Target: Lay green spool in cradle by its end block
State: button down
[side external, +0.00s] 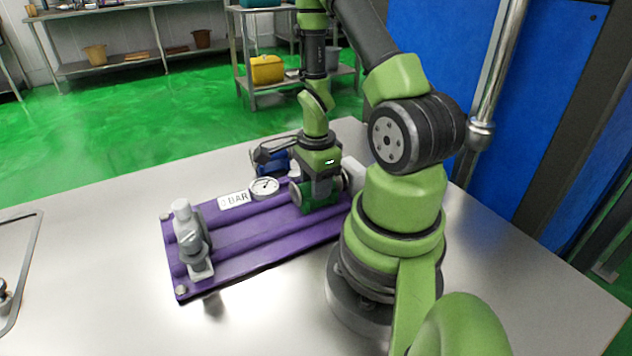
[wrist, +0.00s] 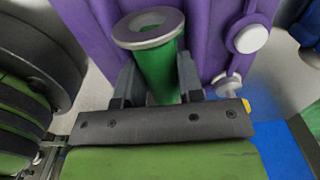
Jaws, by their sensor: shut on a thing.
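The green spool (side external: 318,197) has a green body and grey end flanges. It is low over the right end of the purple cradle (side external: 235,245), lying along its grooves; I cannot tell whether it touches the cradle. My gripper (side external: 321,182) is above it, shut on its body. In the wrist view, my gripper (wrist: 158,78) has one finger on each side of the green spool (wrist: 157,72), whose grey flange faces up in the picture. The purple cradle (wrist: 215,40) is behind it. A pale block (side external: 353,171), perhaps the end block, is just right of the spool, partly hidden.
A grey-white valve-like fitting (side external: 192,240) stands on the cradle's left end. A round gauge (side external: 264,188) and a "BAR" label (side external: 234,199) are along its back edge. A blue part (side external: 273,160) is behind. The table (side external: 270,315) in front is clear.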

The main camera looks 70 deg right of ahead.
jog(key=shift+f, duration=0.1)
jog(key=c, duration=0.8)
grip_release()
jog(key=shift+o, duration=0.2)
notch_tip(320, 180, up, 11)
jog(key=w+a+r+n+t, duration=0.3)
jog(key=a+r+n+t, duration=0.1)
jog(key=a+r+n, duration=0.6)
jog(key=s+a+r+n+t+y, duration=0.2)
jog(key=a+r+n, duration=0.4)
jog(key=n, duration=0.7)
jog(key=shift+s+a+r+t, duration=0.15)
jog(key=shift+s+a+t, duration=0.45)
jog(key=shift+s+a, duration=0.45)
jog(key=shift+w+a, duration=0.1)
